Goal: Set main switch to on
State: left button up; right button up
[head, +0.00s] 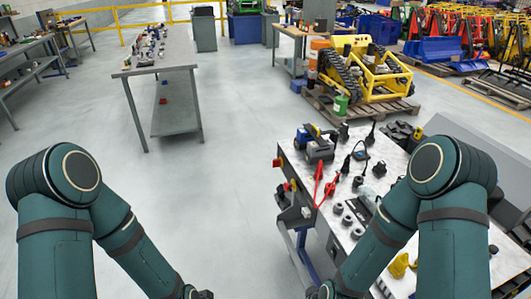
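I cannot make out a main switch for certain in the head view. A yellow tracked carrier (385,82) with black tracks stands on a wooden pallet at the upper right, well away from my arms. Small red and yellow parts (283,187) show on the left side of the near workbench, too small to identify. My two green arms reach down to the bottom edge of the view, the left one left of the workbench, the right one over its near part. Both grippers are cut off below the picture, so their fingers are hidden.
The near workbench (345,178) holds a blue-grey device (318,145), red-handled clamps or leads (325,185) and several black parts. A long grey table (160,62) with small items stands at the upper left. The floor (225,170) between the tables is clear.

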aim_at(277, 163)
jog(key=i+j, duration=0.35)
jog(key=i, duration=0.15)
jog(key=i+j, duration=0.35)
jog(key=i, duration=0.2)
jog(key=z, duration=0.45)
jog(key=i+j+z, duration=0.1)
jog(key=z, duration=0.3)
jog(key=j+z, duration=0.15)
jog(key=z, duration=0.3)
jog(key=i+j+z, duration=0.1)
jog(key=z, duration=0.35)
